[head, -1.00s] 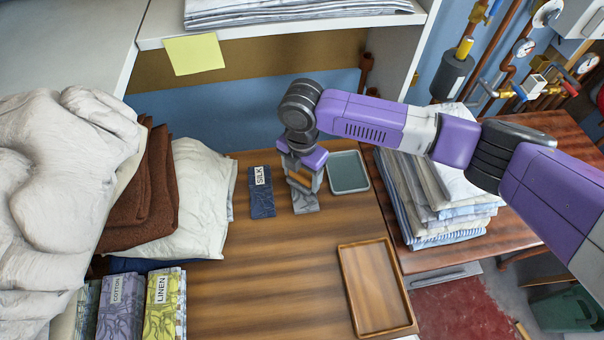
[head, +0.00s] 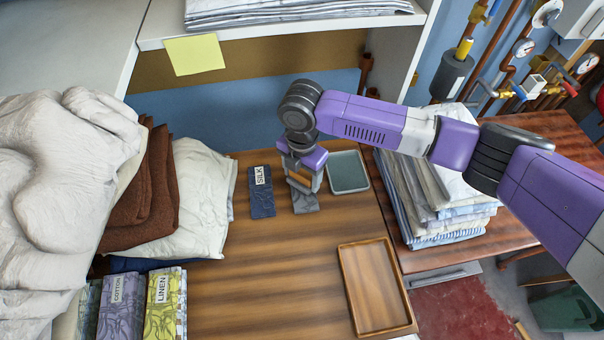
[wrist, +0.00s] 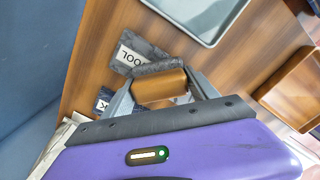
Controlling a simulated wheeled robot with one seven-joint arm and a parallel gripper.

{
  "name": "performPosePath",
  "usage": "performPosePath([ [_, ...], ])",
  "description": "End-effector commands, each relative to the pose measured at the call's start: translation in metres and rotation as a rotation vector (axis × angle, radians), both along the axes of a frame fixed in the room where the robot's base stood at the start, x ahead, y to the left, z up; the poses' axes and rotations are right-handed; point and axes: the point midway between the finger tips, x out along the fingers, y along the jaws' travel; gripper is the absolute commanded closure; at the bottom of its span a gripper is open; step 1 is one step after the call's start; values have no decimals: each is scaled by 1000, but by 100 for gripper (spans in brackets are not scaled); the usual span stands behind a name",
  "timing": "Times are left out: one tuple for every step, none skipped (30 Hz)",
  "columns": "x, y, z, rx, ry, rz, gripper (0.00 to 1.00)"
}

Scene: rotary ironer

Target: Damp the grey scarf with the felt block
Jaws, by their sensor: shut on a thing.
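The grey scarf (head: 306,203) lies folded on the wooden table, partly hidden under my gripper. In the wrist view its grey patterned cloth (wrist: 154,52) carries a label reading WOOL. My gripper (wrist: 164,90) points down over the scarf and is shut on the felt block (wrist: 160,86), which shows a brown wooden body with a dark grey strip along its far edge. In the head view the block (head: 299,183) is small and partly covered by the fingers. It is at or just above the scarf; I cannot tell whether they touch.
A shallow grey-green tray (head: 348,187) is right of the scarf. A navy folded cloth labelled SILK (head: 262,204) lies to its left. A wooden tray (head: 376,290) is nearer the front. Cloth piles stand left, a linen stack (head: 440,205) right. The table's middle front is clear.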

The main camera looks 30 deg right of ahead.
Motion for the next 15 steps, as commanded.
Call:
performPosePath([
  [-1,0,-2,-1,2,0,65],
  [-1,0,-2,-1,2,0,65],
  [-1,0,-2,-1,2,0,65],
  [-1,0,-2,-1,2,0,65],
  [-1,0,-2,-1,3,0,65],
  [-1,0,-1,-1,3,0,65],
  [-1,0,0,-1,3,0,65],
  [-1,0,1,0,3,0,65],
  [-1,0,4,0,3,0,65],
  [-1,0,6,0,3,0,65],
  [-1,0,8,0,2,0,65],
  [-1,0,11,0,2,0,65],
  [-1,0,14,0,2,0,65],
  [-1,0,16,0,2,0,65],
  [-1,0,19,0,2,0,65],
])
